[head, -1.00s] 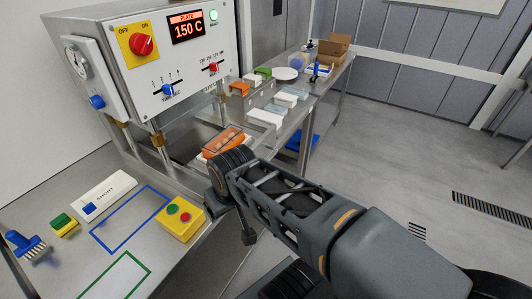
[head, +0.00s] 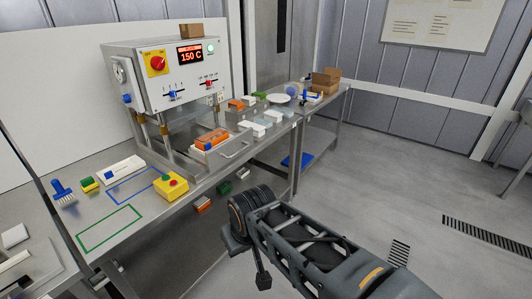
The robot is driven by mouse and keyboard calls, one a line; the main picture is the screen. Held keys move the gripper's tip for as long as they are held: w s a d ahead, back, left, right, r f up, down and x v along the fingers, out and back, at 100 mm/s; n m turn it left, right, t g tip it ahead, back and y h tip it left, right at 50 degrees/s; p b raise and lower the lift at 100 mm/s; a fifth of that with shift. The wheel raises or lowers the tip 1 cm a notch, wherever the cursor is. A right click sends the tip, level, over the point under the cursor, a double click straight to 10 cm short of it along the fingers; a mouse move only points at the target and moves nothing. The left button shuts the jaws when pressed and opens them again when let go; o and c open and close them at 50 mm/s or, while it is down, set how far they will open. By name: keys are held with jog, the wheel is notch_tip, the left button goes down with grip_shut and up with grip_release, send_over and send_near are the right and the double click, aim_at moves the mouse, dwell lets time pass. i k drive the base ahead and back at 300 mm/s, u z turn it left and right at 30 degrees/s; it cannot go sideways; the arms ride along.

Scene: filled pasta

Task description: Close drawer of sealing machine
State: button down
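The sealing machine (head: 165,95) stands on the steel bench at left, its display reading 150 C. Its drawer (head: 225,156) is pulled out at the front, below the control panel, with a bar handle on its front face. An orange filled pack (head: 211,139) sits in the drawer. My gripper (head: 246,243) is at the end of my dark arm, in front of and below the drawer and apart from it in the picture. Its fingers are not clear, so I cannot tell whether it is open. I see nothing held in it.
A yellow button box (head: 171,186) and a green outline (head: 108,228) are on the bench at left. White and coloured packs (head: 262,120) lie right of the drawer. A cardboard box (head: 325,82) stands on the far table. The floor at right is clear.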

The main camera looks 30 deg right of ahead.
aim_at(214, 158)
jog(key=z, duration=0.75)
jog(key=i, duration=1.05)
jog(key=u, duration=0.65)
